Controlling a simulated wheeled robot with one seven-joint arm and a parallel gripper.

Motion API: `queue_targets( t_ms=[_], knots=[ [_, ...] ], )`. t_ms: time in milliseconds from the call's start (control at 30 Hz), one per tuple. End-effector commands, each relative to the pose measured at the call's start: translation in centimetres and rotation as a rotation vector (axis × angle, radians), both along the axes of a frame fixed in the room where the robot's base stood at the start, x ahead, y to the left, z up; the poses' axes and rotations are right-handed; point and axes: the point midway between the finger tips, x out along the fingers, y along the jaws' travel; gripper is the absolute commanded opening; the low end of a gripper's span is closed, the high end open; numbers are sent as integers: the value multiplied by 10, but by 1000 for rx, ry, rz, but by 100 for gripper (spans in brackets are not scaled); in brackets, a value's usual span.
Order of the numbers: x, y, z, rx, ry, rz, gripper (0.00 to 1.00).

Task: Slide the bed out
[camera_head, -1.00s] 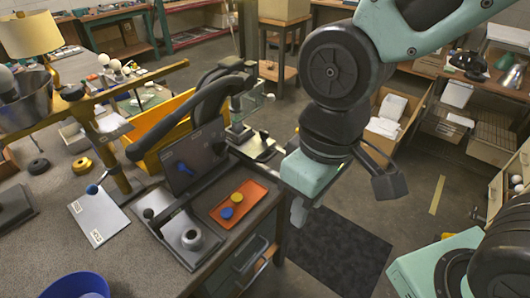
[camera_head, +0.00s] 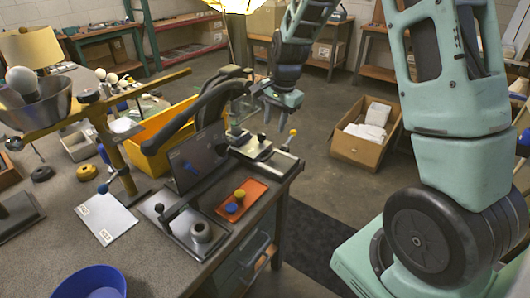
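A low metal slide fixture (camera_head: 262,153) sits at the table's back right corner, with a pale flat bed and dark rails. I cannot tell for sure which part is the bed. A handle with a yellow knob (camera_head: 292,133) rises at the fixture's right end. My gripper (camera_head: 275,115) hangs above and behind the fixture, fingers pointing down. The fingers look apart, with nothing between them. The gripper appears clear of the fixture and the knob.
An orange tray (camera_head: 254,190) with a yellow and a blue piece lies in front of the fixture. A dark upright panel (camera_head: 198,158) and a yellow bin (camera_head: 150,160) stand to the left. An open cardboard box (camera_head: 347,148) is on the floor. A lit lampshade (camera_head: 232,5) shows at the top.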

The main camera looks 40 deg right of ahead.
Motion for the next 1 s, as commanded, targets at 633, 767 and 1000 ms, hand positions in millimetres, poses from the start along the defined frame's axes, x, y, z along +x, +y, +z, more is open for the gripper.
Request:
queue_targets(
  t_ms=[633,767,1000],
  knots=[
    [19,8,-116,1,1,2,33],
    [21,8,-124,1,-1,3,33],
    [21,8,-126,0,-1,3,33]
  ],
)
